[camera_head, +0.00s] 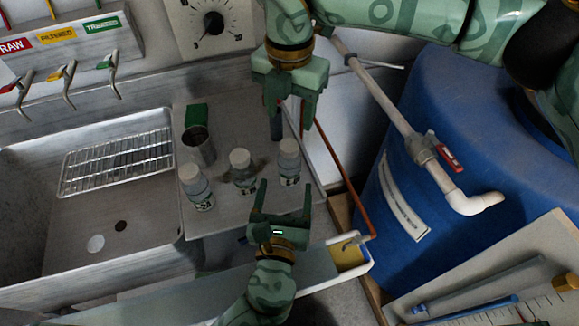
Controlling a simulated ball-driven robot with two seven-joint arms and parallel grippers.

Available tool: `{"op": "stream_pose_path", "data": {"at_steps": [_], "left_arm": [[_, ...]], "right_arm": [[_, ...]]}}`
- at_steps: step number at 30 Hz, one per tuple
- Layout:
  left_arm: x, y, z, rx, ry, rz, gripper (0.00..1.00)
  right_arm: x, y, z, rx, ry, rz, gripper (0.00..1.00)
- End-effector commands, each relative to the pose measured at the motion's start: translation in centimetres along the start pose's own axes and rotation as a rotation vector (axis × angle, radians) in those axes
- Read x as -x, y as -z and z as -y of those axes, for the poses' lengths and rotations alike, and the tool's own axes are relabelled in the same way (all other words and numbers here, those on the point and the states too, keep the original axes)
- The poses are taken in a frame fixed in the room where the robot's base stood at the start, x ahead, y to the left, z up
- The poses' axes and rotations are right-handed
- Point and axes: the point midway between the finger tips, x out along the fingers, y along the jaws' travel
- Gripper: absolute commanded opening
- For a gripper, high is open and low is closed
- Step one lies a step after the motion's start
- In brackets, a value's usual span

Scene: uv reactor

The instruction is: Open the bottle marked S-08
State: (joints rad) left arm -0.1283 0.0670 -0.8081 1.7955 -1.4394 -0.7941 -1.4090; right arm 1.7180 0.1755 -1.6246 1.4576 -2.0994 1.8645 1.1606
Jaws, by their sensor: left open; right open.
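Three clear bottles with white caps stand upright in a row on the grey counter: a left bottle (198,190), a middle bottle (243,176) and a right bottle (289,164). Each has a small label low on its side. The left label looks like L-24; I cannot read the others surely, so I cannot tell which is S-08. All caps are on. My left gripper (281,192) is open and empty, just in front of the right and middle bottles, fingers pointing towards them. My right gripper (291,124) is open and empty, pointing down above and behind the right bottle.
A metal cup (199,150) and a green block (196,114) stand behind the bottles. A steel sink (85,222) with a wire rack (117,161) lies left. A blue barrel (440,110) and a white pipe with a red-handled valve (449,158) stand right. An open drawer (210,295) is in front.

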Motion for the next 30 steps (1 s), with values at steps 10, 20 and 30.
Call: {"op": "stream_pose_path", "data": {"at_steps": [10,20,30], "left_arm": [[-7.6,0.0,0.0,0.001,-0.001,0.0,0.72],[-10.1,0.1,0.0,0.001,-0.001,-0.002,0.72],[-10.1,0.1,-0.1,0.001,-0.001,-0.002,0.36]], "right_arm": [[0.0,0.1,0.0,0.002,-0.002,-0.002,0.54],[0.0,0.1,0.0,0.003,-0.002,-0.002,0.54],[0.0,0.1,-0.1,0.003,-0.002,-0.002,0.54]]}}
